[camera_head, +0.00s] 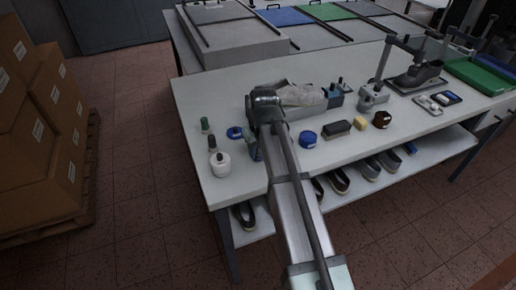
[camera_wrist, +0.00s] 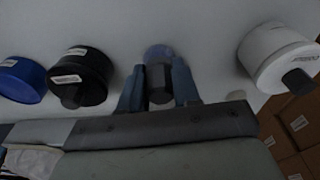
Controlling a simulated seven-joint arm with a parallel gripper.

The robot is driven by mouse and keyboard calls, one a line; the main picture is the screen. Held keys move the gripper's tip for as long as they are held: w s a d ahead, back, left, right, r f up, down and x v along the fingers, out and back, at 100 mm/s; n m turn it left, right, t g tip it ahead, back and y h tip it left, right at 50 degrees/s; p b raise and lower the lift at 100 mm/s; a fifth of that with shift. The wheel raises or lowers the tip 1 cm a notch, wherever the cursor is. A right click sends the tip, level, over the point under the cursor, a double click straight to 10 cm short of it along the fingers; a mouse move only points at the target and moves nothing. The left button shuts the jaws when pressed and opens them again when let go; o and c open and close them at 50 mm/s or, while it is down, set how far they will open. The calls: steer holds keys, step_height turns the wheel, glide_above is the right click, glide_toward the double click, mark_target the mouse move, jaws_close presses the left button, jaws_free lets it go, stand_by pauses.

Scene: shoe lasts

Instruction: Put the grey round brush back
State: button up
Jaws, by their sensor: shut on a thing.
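My gripper (camera_wrist: 157,88) is shut on the grey round brush (camera_wrist: 160,90). The brush's dark grey knob shows between the two blue-grey fingers in the wrist view, and a dim blue-grey disc lies just beyond it. In the head view my gripper (camera_head: 251,148) points down over the left part of the white table, and my arm hides the brush there. I cannot tell whether the brush touches the table.
A white jar (camera_wrist: 275,55) with a dark knob is at one side of the brush; a black round tin (camera_wrist: 88,72) and blue round tin (camera_wrist: 20,80) are at the other. A grey box with cloth (camera_head: 298,94) stands behind. A green-topped bottle (camera_head: 205,126) is at the left.

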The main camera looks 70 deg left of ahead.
mark_target(260, 161)
steer(key=shift+f, duration=0.15)
steer(key=o, duration=1.1)
steer(key=shift+c, duration=0.2)
step_height(260, 161, up, 12)
steer(key=d, duration=0.1)
steer(key=shift+d, duration=0.35)
